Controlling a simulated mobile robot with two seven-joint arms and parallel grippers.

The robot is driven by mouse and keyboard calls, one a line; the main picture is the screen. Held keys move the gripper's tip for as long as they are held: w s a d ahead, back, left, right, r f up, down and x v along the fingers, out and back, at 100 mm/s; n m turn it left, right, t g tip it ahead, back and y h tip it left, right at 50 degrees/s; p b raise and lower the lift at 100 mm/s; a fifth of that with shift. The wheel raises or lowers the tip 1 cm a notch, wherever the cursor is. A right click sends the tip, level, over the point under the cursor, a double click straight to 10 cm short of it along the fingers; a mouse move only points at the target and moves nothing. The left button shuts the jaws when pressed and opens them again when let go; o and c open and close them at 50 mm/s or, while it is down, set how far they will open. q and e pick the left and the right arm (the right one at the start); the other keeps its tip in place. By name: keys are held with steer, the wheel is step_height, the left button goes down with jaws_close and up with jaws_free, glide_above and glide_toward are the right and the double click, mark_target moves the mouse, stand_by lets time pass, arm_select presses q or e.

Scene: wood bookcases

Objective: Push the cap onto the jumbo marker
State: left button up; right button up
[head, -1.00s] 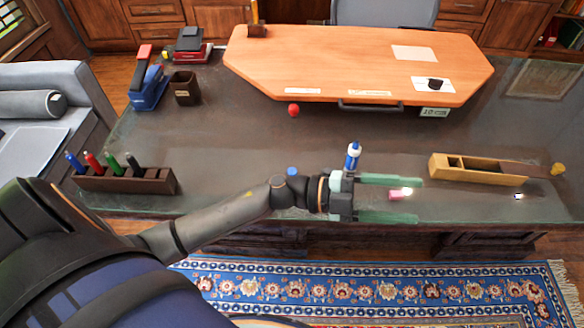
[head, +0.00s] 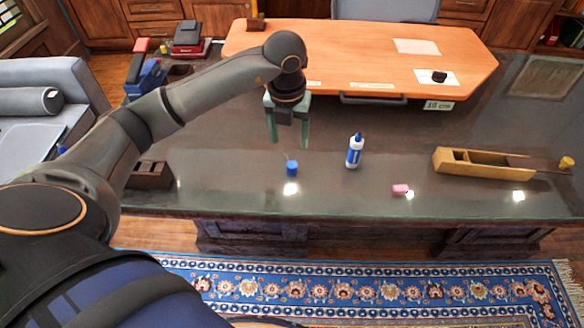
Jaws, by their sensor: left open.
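The jumbo marker, seemingly the upright white and blue one (head: 354,152), stands on the dark desktop right of my left gripper. Its narrow tip points up. A small blue cap (head: 292,169) sits on the desk to its left, apart from it. My left gripper (head: 288,138) points down with its green fingers spread. It is empty and shows just above the cap in the picture; its exact height over the desk is hard to tell. My right gripper is not in view.
A pink eraser (head: 400,190) lies near the desk's front edge. A wooden plane (head: 482,162) lies at the right. An orange wooden board (head: 350,52) fills the back. A dark wooden block (head: 151,175) shows at the left, partly behind my arm. The desktop around the cap is clear.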

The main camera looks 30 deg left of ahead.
arm_select(q)
glide_above(292, 165)
steer(key=s, duration=0.1)
step_height(292, 165, down, 7)
steer(key=shift+d+r, duration=0.1)
steer(key=shift+d, duration=0.05)
steer(key=shift+f, duration=0.25)
steer(key=f, duration=0.2)
steer(key=w+f, duration=0.1)
steer(key=f, duration=0.2)
steer(key=shift+a, duration=0.2)
jaws_close()
stand_by(0.4)
